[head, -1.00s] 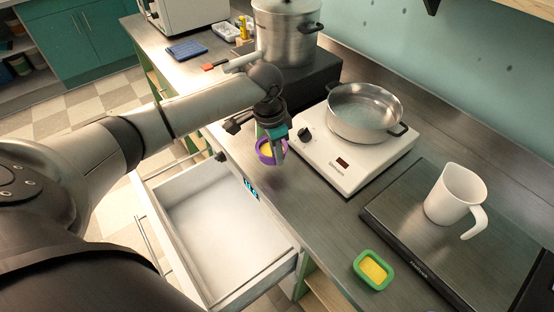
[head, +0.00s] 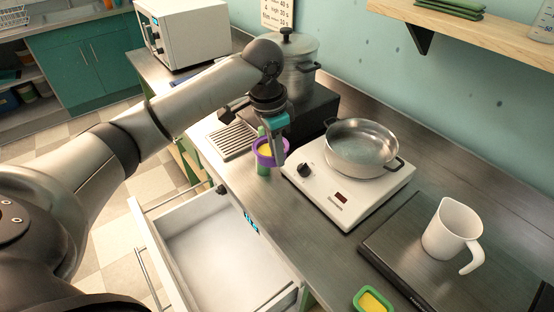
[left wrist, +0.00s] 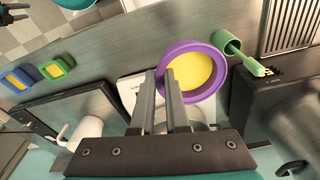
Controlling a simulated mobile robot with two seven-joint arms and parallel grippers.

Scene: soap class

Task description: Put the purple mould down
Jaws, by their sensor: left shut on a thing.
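The purple mould (head: 259,157) is a round cup with yellow filling. In the head view my left gripper (head: 275,151) is at its right side, shut on its rim. The left wrist view shows the two fingers (left wrist: 160,90) at the edge of the mould (left wrist: 222,86), with its yellow face visible. The mould is near the left corner of the white hot plate. I cannot tell whether its base touches the counter. A dark two-pronged shape at the upper left of the wrist view may be my right gripper (left wrist: 12,17); its state is unclear.
The hot plate (head: 345,200) carries a steel pan (head: 362,150). A grilled tray (head: 233,141) lies behind left. An open drawer (head: 215,250) is in front. A green mould (head: 358,297) lies front right.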

